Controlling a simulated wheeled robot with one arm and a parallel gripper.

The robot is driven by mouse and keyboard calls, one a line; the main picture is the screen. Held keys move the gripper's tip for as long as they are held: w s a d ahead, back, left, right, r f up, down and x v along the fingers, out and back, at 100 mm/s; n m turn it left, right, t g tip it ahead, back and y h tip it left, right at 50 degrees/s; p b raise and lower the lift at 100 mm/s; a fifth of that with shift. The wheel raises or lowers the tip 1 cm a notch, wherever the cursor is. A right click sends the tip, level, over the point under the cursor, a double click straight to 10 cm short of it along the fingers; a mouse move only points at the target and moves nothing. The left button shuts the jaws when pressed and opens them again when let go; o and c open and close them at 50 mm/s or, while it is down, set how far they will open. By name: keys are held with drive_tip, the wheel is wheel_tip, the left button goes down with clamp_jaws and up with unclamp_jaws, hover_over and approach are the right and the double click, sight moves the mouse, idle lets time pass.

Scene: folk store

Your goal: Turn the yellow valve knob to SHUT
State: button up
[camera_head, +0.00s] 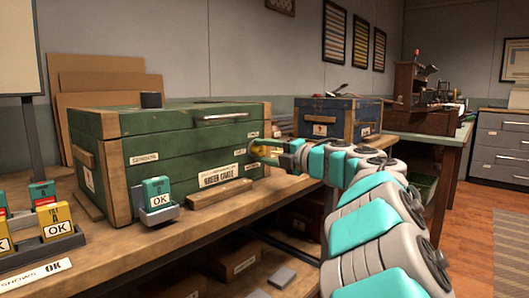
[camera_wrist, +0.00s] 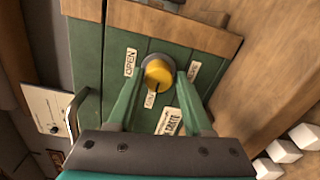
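The yellow valve knob (camera_head: 254,158) is on the front of the green crate (camera_head: 190,140), near its right end. In the wrist view the round yellow knob (camera_wrist: 158,74) sits on a grey base, with a dark mark at its lower edge. An OPEN label (camera_wrist: 130,62) is left of it; a small label (camera_wrist: 150,99) below and another (camera_wrist: 194,70) to the right are too small to read surely. My gripper (camera_wrist: 161,80) is open, its green fingers on either side of the knob, with small gaps visible. In the head view my gripper (camera_head: 265,151) reaches the crate from the right.
A blue crate (camera_head: 338,118) stands behind on the wooden bench (camera_head: 285,190). A teal OK tag in a holder (camera_head: 158,203) stands before the green crate, with more tags (camera_head: 55,220) at left. The floor (camera_head: 465,215) is open at right.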

drive_tip(key=o, duration=0.3)
drive_tip(key=v, duration=0.8)
drive_tip(key=shift+r, duration=0.15)
